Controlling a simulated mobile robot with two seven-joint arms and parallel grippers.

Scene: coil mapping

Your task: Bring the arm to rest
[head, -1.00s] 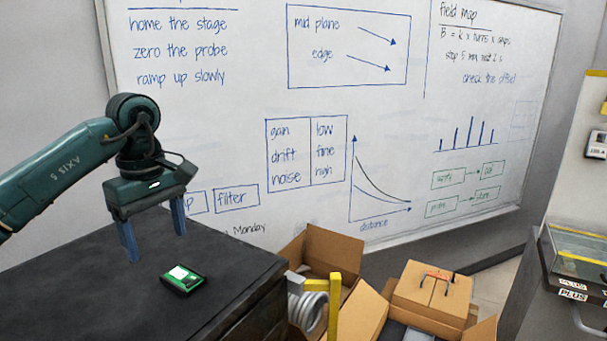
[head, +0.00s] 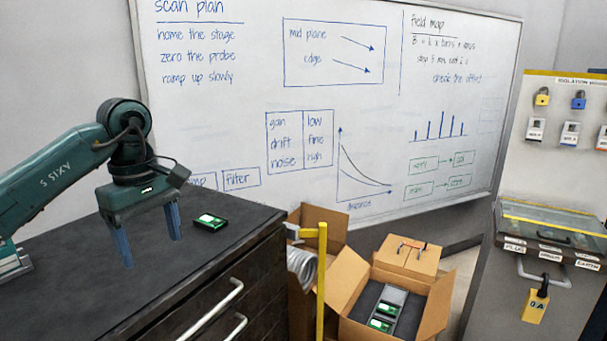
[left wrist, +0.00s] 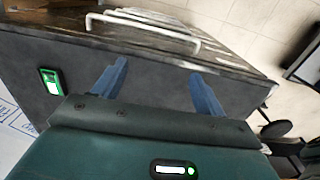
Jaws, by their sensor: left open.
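My left gripper (head: 147,245) is open and empty, its two blue fingers pointing down above the dark cabinet top (head: 75,285). In the left wrist view its fingers (left wrist: 155,82) stand wide apart with nothing between them. A small green and black device (head: 210,222) with a lit screen lies on the cabinet top, to the right of the fingers and apart from them. The device also shows at the left of the left wrist view (left wrist: 50,80). My right gripper is not in view.
An open cardboard box (head: 432,308) holds a grey rack with green devices. A yellow post (head: 322,275) and a grey coiled hose (head: 301,264) stand beside the cabinet. A panel with padlocks (head: 560,150) is at right. A whiteboard (head: 240,110) covers the back wall.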

